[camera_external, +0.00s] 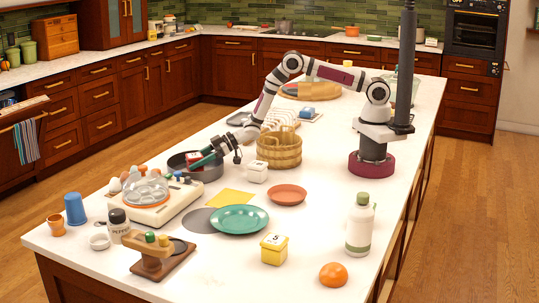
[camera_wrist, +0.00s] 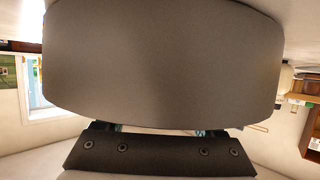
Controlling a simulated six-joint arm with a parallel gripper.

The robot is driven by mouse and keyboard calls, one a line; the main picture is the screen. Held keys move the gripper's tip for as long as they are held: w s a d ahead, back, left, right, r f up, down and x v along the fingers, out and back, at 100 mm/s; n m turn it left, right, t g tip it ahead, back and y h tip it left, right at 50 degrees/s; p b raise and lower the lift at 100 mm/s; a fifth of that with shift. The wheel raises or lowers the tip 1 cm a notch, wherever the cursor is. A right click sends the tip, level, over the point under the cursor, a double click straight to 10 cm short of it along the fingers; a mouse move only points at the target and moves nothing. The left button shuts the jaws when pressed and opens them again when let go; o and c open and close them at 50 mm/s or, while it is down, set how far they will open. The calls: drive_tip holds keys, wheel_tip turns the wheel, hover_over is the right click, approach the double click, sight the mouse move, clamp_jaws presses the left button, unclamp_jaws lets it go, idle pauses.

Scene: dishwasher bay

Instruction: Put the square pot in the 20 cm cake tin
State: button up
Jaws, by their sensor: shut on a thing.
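The square pot (camera_external: 193,157) is a small white block with red on it, at the dark round cake tin (camera_external: 213,175) left of centre in the external view. It shows within the tin's rim, partly hidden by my fingers. Whether it touches the tin's floor cannot be seen.
A wooden basket (camera_external: 279,152) and a white block (camera_external: 257,173) stand right of the tin. A cream appliance (camera_external: 158,213) with a clear egg tray is in front left. The right front counter has free room.

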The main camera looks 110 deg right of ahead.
drive_tip(key=shift+f, duration=0.1)
drive_tip(key=o, duration=1.5)
drive_tip(key=shift+o, duration=0.2)
